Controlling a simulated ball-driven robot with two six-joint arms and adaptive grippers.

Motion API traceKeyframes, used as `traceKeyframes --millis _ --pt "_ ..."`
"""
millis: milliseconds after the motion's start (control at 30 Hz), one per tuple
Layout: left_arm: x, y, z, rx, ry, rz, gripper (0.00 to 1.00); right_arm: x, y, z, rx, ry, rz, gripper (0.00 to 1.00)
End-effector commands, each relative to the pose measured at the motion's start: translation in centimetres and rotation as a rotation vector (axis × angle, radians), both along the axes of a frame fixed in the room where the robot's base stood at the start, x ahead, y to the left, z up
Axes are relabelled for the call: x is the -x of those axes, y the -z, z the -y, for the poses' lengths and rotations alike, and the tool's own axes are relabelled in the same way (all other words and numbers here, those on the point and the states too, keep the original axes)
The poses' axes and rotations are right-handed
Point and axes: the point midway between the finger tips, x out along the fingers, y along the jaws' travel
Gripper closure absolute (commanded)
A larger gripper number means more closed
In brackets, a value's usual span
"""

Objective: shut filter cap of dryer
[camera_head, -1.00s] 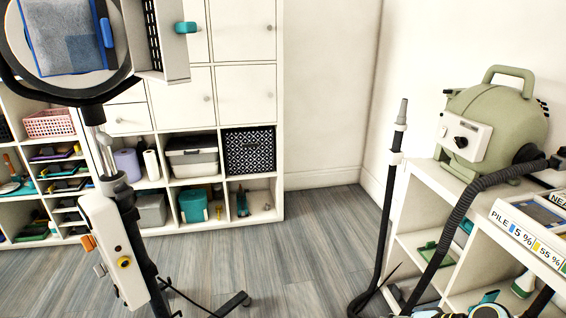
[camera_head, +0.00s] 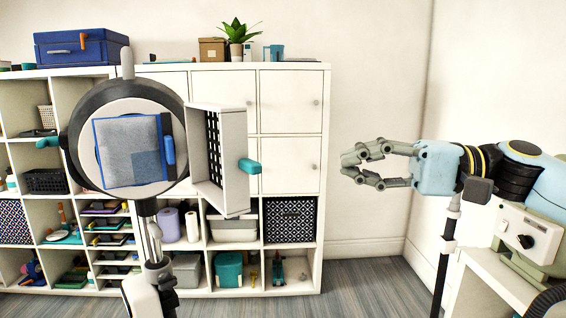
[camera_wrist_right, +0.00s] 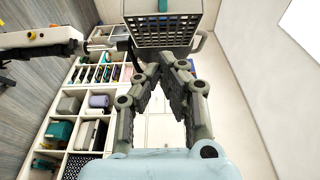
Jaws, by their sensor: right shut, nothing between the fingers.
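The dryer head (camera_head: 122,110) stands on a pole at the left of the head view, a dark ring around a pale round face with a grey and blue filter pad (camera_head: 131,149). Its filter cap (camera_head: 234,160), a white box-like lid with a dark grille and a teal knob (camera_head: 250,166), stands swung open at the ring's right side. My right gripper (camera_head: 346,164) is shut and empty, to the right of the knob with a clear gap. In the right wrist view the cap (camera_wrist_right: 163,31) shows its grille beyond my fingers (camera_wrist_right: 160,68). My left gripper is not in view.
A white cube shelf (camera_head: 291,158) with boxes and bins stands behind the dryer. A green machine with a white control panel (camera_head: 526,234) sits at the lower right, below my right arm. The space between the cap and my right gripper is free.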

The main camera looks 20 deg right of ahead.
Motion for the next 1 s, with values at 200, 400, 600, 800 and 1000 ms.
traceKeyframes --millis 200,400,600,800,1000 --pt "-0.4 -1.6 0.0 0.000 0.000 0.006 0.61 -1.8 -0.5 -3.2 -0.008 0.001 0.001 1.00" --pt "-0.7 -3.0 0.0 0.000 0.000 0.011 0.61 -3.4 -0.5 -6.3 -0.007 0.001 -0.001 1.00" --pt "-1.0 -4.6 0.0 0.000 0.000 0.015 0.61 -2.4 -0.3 -9.0 -0.003 0.001 -0.004 1.00" --pt "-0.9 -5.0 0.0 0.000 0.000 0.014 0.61 -2.1 -0.1 -10.0 0.000 0.001 -0.002 1.00" --pt "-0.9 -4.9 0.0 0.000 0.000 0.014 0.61 -2.1 0.0 -10.0 0.000 0.002 -0.002 1.00"
